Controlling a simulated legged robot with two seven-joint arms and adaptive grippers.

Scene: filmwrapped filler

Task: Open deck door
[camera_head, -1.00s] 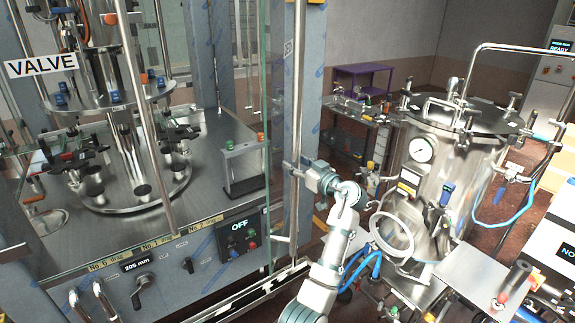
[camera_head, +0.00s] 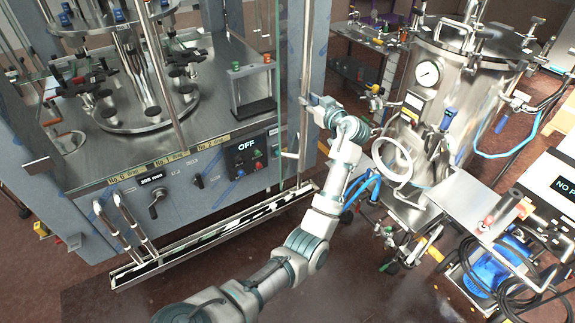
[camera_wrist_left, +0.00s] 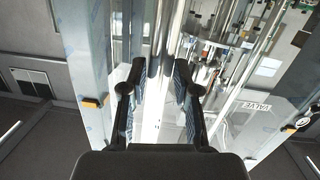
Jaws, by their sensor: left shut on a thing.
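The clear deck door (camera_head: 281,60) stands upright at the front of the filling machine, with a greenish edge. A vertical metal bar handle (camera_head: 304,45) stands beside that edge. My left gripper (camera_head: 308,100) is at this bar. In the left wrist view, the fingers of my left gripper (camera_wrist_left: 160,85) stand on both sides of a bright upright bar (camera_wrist_left: 156,40) and are shut on it. Glare hides the exact contact. I cannot tell whether the door stands ajar. My right gripper is not in view.
The machine's control panel (camera_head: 250,158) reads OFF, left of the bar. A steel tank (camera_head: 462,75) with a round gauge stands close to the right of my left arm. Hoses, cables and a blue motor (camera_head: 487,275) lie at the lower right. Floor shows at bottom centre.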

